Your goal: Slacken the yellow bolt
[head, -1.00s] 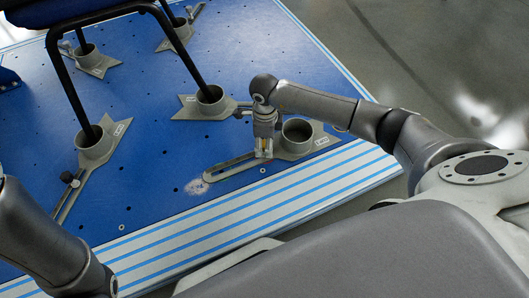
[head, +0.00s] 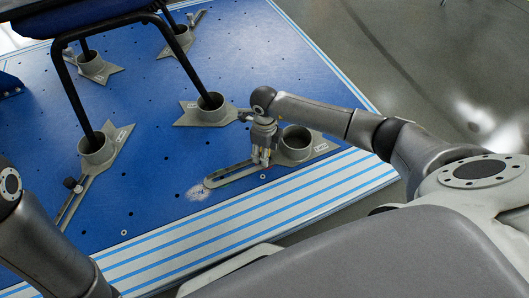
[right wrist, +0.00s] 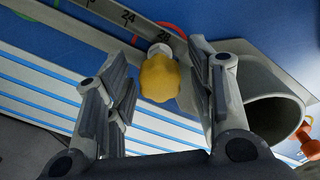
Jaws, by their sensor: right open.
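The yellow bolt (right wrist: 160,78) has a lobed knob head and stands in the slotted, numbered arm of a grey clamp. In the right wrist view it sits between the two fingers of my right gripper (right wrist: 160,100), which is open, with a gap on each side. In the head view my right gripper (head: 261,160) points down over the slotted clamp arm (head: 225,176), beside its round cup (head: 296,140), and hides the bolt. My left arm shows at the lower left of the head view, but its gripper is out of the picture.
A chair with black legs (head: 70,90) stands in several grey cup clamps (head: 205,108) on the blue platform (head: 150,150). An orange knob (right wrist: 308,138) shows at right in the wrist view. Striped front edge is clear.

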